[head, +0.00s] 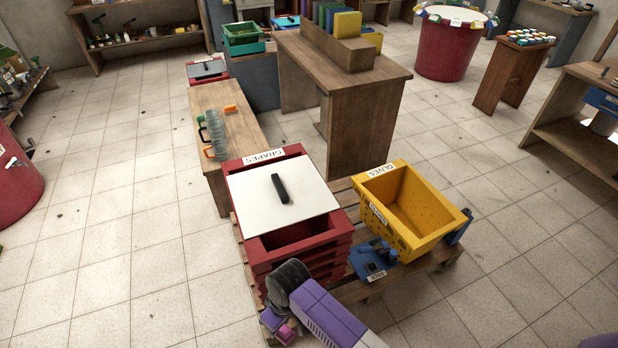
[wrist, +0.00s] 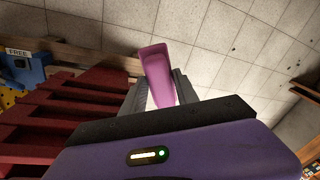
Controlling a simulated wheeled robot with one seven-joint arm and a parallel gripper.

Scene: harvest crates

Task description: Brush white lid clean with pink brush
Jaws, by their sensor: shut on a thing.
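The white lid (head: 264,203) with a black handle lies over most of the red crate marked GRAPES (head: 300,257), leaving a gap at the near side. No dirt can be made out on it at this size. My gripper (head: 283,327) is low beside the crate's near left corner, below and apart from the lid. In the wrist view my gripper (wrist: 160,92) is shut on the pink brush (wrist: 155,68), which sticks out between the fingers. The brush also shows in the head view (head: 287,332), partly hidden by my arm. Its bristles cannot be made out.
A yellow crate marked OLIVES (head: 430,247) stands right of the red crate on a wooden pallet (head: 425,268). A blue thing (head: 374,258) with a FREE label sits between them. A low bench (head: 235,125) with bottles stands behind. The tiled floor at left is open.

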